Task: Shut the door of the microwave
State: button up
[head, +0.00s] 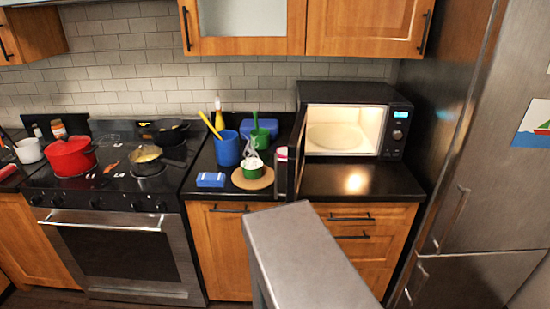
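The microwave (397,133) stands on the dark counter right of the middle in the head view. Its door (294,156) is open, swung out toward me on the left side and seen nearly edge-on. The lit inside (343,114) shows a pale round plate (332,136) and nothing on it. The control panel with a blue display is on the right of the front.
Left of the door are a blue cup with utensils (228,149), a green-and-white container (252,166) on a round board and a blue block (210,180). A stove (112,250) is at left, a fridge (490,190) at right. Counter before the microwave (385,182) is clear.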

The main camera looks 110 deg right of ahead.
aim_at(294, 160)
jog(key=z, duration=0.15)
jog(key=i, duration=0.3)
jog(key=z, duration=0.6)
jog(key=k, duration=0.25)
jog(key=z, duration=3.2)
jog(key=k, duration=0.2)
jog(key=z, duration=0.3)
